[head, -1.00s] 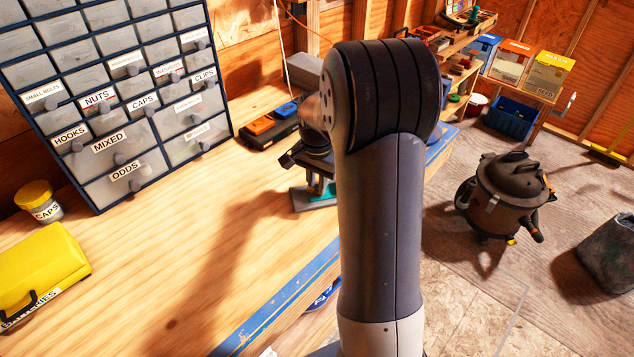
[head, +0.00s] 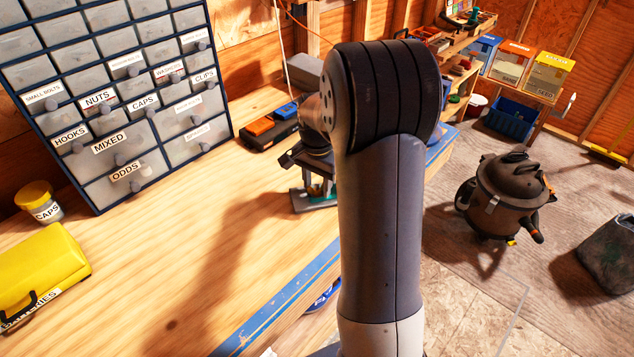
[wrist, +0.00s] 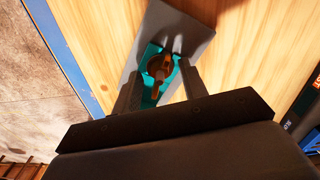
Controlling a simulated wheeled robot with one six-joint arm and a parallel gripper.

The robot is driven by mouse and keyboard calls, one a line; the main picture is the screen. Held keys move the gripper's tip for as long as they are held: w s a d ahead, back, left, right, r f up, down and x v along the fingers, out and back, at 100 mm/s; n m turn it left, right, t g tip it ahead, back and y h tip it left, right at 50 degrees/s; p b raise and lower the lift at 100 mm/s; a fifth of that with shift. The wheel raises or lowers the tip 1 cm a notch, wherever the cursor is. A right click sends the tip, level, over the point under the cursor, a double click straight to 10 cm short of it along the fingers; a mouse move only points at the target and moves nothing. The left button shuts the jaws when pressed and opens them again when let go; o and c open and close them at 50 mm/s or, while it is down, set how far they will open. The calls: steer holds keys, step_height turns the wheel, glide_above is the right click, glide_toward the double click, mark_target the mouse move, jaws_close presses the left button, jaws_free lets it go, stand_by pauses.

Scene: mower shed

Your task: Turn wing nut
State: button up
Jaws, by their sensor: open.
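The wing nut (wrist: 160,67) is a brown, rusty-looking piece on a teal part (wrist: 150,50) of a grey metal plate (wrist: 180,32) in the wrist view. My gripper (wrist: 157,80) is open, with one finger on each side of the wing nut. I cannot tell whether either finger touches it. In the head view my arm hides most of this spot. Only part of the grey and teal fixture (head: 318,200) shows on the bench, below my gripper.
The wooden bench (head: 170,260) has a blue front edge (head: 285,300). A drawer cabinet (head: 110,95) stands at the back left, with a yellow case (head: 42,270) and a caps jar (head: 40,202) nearby. Orange and blue-topped cases (head: 270,125) lie behind my gripper. A shop vacuum (head: 505,195) stands on the floor.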

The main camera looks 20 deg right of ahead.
mark_target(317, 184)
step_height(317, 184, up, 11)
steer(key=b, duration=0.1)
stand_by(0.4)
steer(key=shift+f, duration=0.15)
stand_by(2.2)
step_height(317, 184, down, 11)
steer(key=shift+r+p, duration=0.1)
steer(key=shift+p, duration=0.4)
